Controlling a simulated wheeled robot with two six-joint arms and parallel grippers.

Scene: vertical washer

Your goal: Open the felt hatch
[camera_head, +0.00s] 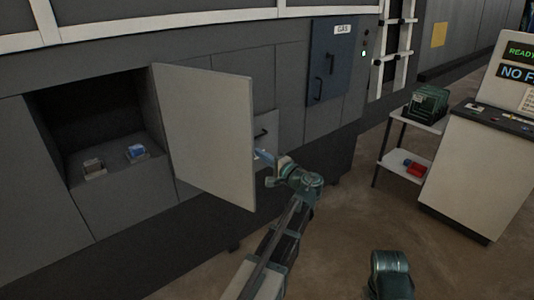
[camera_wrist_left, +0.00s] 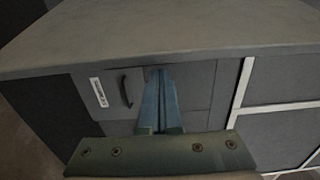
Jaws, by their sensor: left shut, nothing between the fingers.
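A hatch in the dark grey machine wall stands wide open in the head view. Its pale grey door (camera_head: 205,130) swings out to the right of a dark square recess (camera_head: 85,115). No label that names it felt is readable. My left gripper (camera_head: 262,155) is shut and empty, its blue fingers beside the door's free right edge; I cannot tell whether they touch it. In the left wrist view the closed fingers (camera_wrist_left: 160,85) point toward a grey panel with a dark handle (camera_wrist_left: 126,90) and a white label. My right gripper is not visible.
In the recess sit a beige block (camera_head: 93,168) and a blue block (camera_head: 136,152). A blue door marked GAS (camera_head: 328,62) is shut further right. A shelf cart (camera_head: 408,165) and a control console (camera_head: 485,160) stand at the right, with bare floor before them.

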